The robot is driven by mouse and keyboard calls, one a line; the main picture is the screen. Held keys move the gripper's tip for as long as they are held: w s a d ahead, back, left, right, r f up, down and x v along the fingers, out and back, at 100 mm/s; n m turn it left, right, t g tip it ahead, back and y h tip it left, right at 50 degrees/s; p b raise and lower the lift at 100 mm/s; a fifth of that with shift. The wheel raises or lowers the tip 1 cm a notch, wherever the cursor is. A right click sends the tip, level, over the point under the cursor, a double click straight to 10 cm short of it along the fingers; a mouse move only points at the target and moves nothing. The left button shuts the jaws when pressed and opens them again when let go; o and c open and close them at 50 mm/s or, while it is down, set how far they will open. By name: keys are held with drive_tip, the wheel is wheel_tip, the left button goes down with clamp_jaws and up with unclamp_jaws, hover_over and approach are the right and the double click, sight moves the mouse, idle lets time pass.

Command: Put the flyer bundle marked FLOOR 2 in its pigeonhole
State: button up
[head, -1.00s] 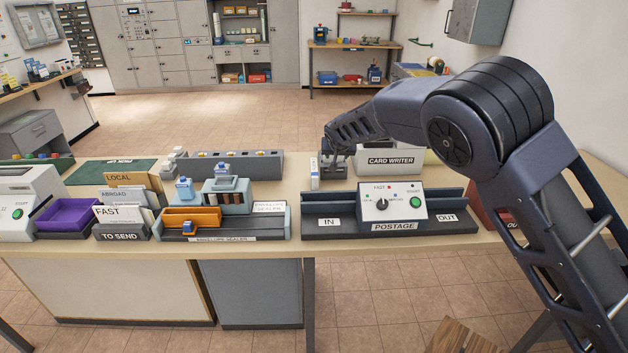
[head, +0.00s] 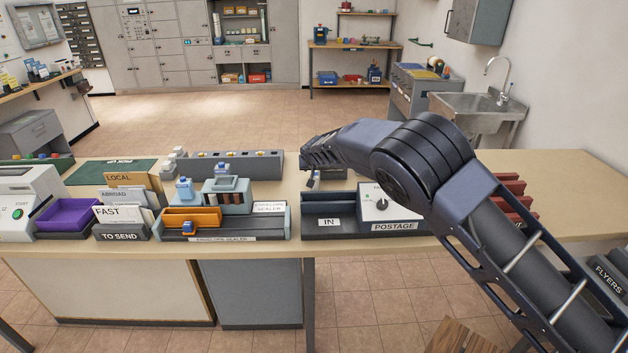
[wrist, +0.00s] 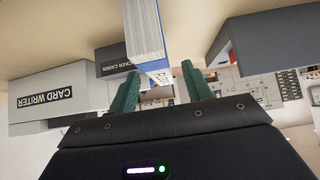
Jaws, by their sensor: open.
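My gripper (wrist: 160,82) is open, its two green fingers pointing away from my wrist. A white and blue bundle of sheets (wrist: 148,30) shows between and beyond the fingertips in the wrist view. Its end label (wrist: 160,77) seems to begin with FLOOR, but I cannot read the number surely. I cannot tell whether the fingers touch it. In the head view my gripper (head: 313,178) is low over the counter, left of the postage machine. My arm hides most of the bundle there. I cannot make out a FLOOR 2 pigeonhole; a dark wall rack (head: 80,35) stands far left.
The postage machine (head: 335,212) stands just in front of my gripper on the counter (head: 560,185). The envelope sealer (head: 225,230) is to its left. The card writer (wrist: 60,95) shows upside down in the wrist view. A FLYERS holder (head: 608,275) is at the right edge.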

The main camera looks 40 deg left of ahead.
drive_tip(key=shift+x, duration=1.75)
drive_tip(key=shift+c, duration=0.2)
clamp_jaws()
wheel_tip(320, 180, up, 20)
